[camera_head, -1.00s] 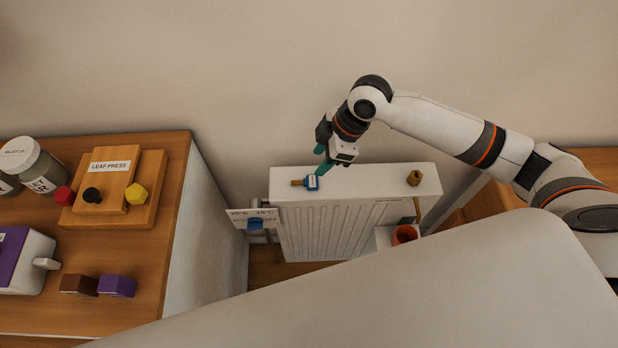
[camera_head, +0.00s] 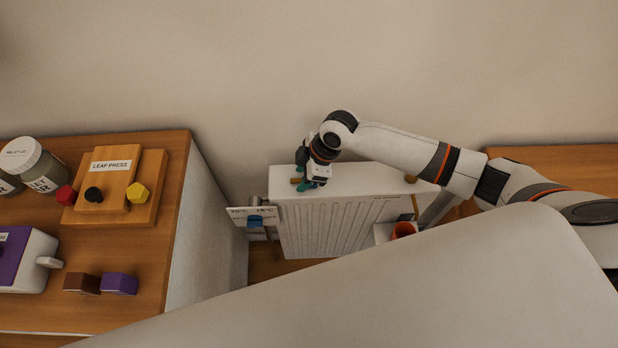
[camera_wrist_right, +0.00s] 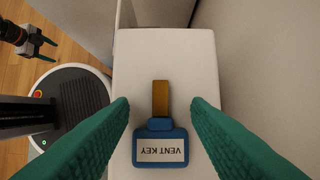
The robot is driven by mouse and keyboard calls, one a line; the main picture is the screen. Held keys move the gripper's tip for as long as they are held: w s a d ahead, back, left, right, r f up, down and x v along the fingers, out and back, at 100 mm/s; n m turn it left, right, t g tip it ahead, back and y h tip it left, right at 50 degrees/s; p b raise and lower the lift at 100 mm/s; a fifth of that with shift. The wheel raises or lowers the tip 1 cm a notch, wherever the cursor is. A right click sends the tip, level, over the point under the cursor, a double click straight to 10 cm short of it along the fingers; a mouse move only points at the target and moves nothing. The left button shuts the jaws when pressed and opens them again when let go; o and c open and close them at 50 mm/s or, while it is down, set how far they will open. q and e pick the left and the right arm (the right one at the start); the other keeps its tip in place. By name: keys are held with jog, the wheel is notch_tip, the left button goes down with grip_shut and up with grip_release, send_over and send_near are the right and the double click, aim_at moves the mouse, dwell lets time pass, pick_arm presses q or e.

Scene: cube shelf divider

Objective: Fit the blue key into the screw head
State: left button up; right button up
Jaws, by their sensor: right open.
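The blue key (camera_wrist_right: 160,146), labelled "VENT KEY", lies flat on the white radiator top (camera_wrist_right: 193,55), its brass shaft pointing away from the wrist camera. In the head view its shaft (camera_head: 295,181) shows, but my gripper hides most of the blue handle. My right gripper (camera_head: 311,186) is open at the key; its teal fingers (camera_wrist_right: 160,115) stand on either side of it, with gaps showing. A brass fitting (camera_head: 410,179) at the radiator's right end is mostly behind my arm; I cannot tell if it is the screw head. My left gripper (camera_wrist_right: 40,44) appears open at the wrist view's upper left.
A card with temperatures (camera_head: 240,216) and a blue knob (camera_head: 255,221) are at the radiator's left end. An orange cup (camera_head: 403,230) stands by its right end. The wall is close behind. A wooden counter (camera_head: 150,300) with several objects is at left.

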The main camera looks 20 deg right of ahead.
grip_shut()
jog(key=shift+r, duration=0.1)
notch_tip(320, 180, up, 10)
dwell(0.5)
